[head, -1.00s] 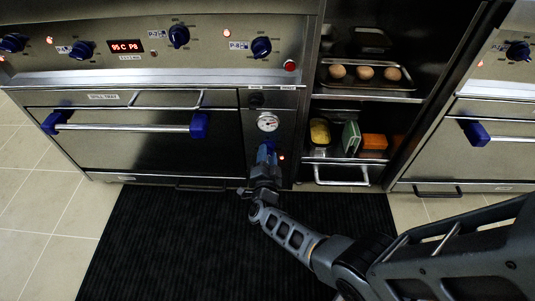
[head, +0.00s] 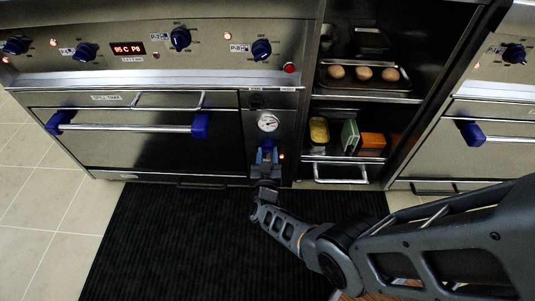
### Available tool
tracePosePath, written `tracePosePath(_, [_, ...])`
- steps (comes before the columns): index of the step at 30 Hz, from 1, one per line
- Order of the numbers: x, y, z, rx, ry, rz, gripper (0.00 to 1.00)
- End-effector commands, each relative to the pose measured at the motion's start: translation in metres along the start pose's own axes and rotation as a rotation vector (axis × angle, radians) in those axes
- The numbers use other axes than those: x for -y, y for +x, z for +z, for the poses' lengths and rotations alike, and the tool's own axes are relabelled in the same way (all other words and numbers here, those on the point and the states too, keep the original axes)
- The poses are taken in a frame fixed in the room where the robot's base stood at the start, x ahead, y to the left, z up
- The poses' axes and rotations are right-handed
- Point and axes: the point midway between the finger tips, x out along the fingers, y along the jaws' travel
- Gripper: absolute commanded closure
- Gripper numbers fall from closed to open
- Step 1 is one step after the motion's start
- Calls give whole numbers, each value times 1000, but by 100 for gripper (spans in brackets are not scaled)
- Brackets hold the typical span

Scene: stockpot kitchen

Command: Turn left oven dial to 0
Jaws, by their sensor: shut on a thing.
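The left oven dial (head: 268,145) is a blue knob on the narrow steel panel right of the left oven door, below a round white gauge (head: 268,122). My gripper (head: 267,158) is at this dial, seen from above and behind, with its fingers shut on it. The fingers hide most of the dial, so its pointer and markings cannot be read.
The left oven door (head: 150,152) is shut, with a bar handle between blue brackets. Stove knobs (head: 180,38) line the panel above. Right of the dial is an open cupboard with a tray of eggs (head: 363,73) and a lower wire handle (head: 341,178). A black mat (head: 170,245) covers the floor.

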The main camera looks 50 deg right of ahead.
Motion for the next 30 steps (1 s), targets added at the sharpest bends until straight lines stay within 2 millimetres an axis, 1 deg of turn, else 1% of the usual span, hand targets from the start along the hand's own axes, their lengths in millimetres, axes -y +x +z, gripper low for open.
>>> tracePosePath(30, [1, 0, 1, 3, -964, -4, 88])
